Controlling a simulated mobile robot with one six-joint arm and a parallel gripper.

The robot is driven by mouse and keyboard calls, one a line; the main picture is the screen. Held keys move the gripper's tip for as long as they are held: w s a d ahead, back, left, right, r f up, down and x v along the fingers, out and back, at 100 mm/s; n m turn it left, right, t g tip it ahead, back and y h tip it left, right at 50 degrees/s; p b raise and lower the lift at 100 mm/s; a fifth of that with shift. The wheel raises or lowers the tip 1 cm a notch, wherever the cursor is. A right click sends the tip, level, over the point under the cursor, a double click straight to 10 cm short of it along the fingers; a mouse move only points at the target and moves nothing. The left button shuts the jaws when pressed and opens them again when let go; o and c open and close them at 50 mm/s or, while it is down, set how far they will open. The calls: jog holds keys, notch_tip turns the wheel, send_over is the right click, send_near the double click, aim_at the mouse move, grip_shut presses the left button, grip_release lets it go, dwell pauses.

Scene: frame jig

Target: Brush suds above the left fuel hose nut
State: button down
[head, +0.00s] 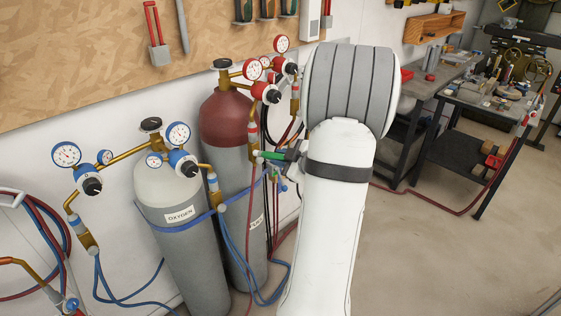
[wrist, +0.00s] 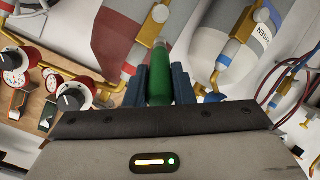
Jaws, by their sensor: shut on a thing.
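My gripper (head: 292,156) is shut on a green-handled brush (head: 270,155), which sticks out to the left in the head view. The brush also shows in the wrist view (wrist: 160,76), between the two blue-grey fingers. The left fuel hose nut (head: 253,133) is brass, below the left red regulator (head: 266,92). The brush's far end is close to this nut; I cannot tell whether they touch. In the wrist view a brass fitting (wrist: 136,53) with a red ring lies just left of the brush. The bristles and any suds cannot be made out.
The maroon-topped fuel cylinder (head: 226,119) stands behind the brush. The oxygen cylinder (head: 168,188) with blue regulators stands to its left. Red and blue hoses hang around both. A second fuel regulator (head: 286,66) is close above my gripper. Workbenches (head: 466,99) stand at the right.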

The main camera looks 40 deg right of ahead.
jog(key=shift+w, duration=0.85)
dwell(0.5)
jog(key=shift+d+p, duration=0.7)
jog(key=shift+d, duration=1.3)
jog(key=shift+a+b, duration=0.6)
jog(key=shift+a, duration=1.5)
jog(key=shift+s, duration=0.1)
jog(key=shift+s+d+p, duration=0.15)
jog(key=shift+s+p, duration=0.05)
jog(key=shift+s, duration=1.25)
jog(key=shift+s+d+p, duration=0.15)
jog(key=shift+s, duration=1.45)
